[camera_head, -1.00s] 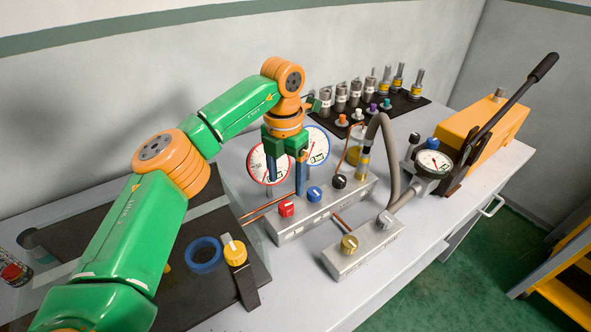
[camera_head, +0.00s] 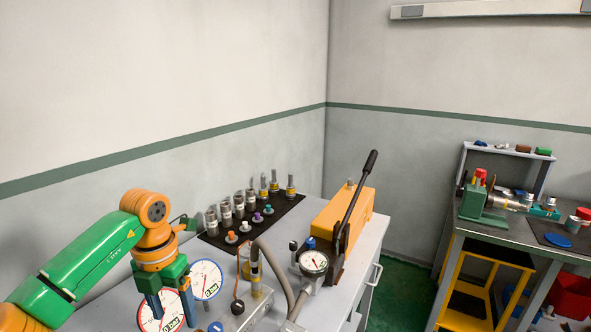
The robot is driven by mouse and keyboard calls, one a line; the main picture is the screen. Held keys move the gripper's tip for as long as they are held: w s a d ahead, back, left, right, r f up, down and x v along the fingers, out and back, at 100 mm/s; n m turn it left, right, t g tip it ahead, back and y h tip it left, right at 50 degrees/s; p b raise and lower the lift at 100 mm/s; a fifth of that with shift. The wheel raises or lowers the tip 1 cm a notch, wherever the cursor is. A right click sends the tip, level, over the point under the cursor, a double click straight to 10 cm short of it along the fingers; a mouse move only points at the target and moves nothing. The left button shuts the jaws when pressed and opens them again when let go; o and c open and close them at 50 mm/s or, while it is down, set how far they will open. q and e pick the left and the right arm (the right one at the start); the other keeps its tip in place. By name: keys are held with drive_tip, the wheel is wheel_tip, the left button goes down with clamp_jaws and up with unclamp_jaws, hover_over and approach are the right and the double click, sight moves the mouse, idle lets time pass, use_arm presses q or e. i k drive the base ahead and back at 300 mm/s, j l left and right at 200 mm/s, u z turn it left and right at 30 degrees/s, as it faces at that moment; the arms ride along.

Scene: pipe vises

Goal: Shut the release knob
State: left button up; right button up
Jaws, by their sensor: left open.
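My left gripper (camera_head: 172,307) is open and points down in front of the two round dial gauges, its blue fingers apart with nothing seen between them. A grey valve block (camera_head: 252,314) stands to its right, partly cut off by the lower edge. It carries a black knob (camera_head: 237,307) and a blue knob (camera_head: 215,327). The orange hand pump (camera_head: 333,216) stands further right with a black lever (camera_head: 357,200). A pump gauge (camera_head: 313,262) sits at its front, with a small blue knob (camera_head: 310,243) behind it. No label shows which knob is the release knob. My right gripper is out of view.
A black mat (camera_head: 248,231) with several metal fittings and coloured caps lies behind the gauges. A grey hose (camera_head: 275,266) arches beside the valve block. A second workbench (camera_head: 500,229) stands at the right, across the green floor.

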sight(309, 243)
drive_tip(key=k+l, duration=0.55)
drive_tip(key=k, duration=0.25)
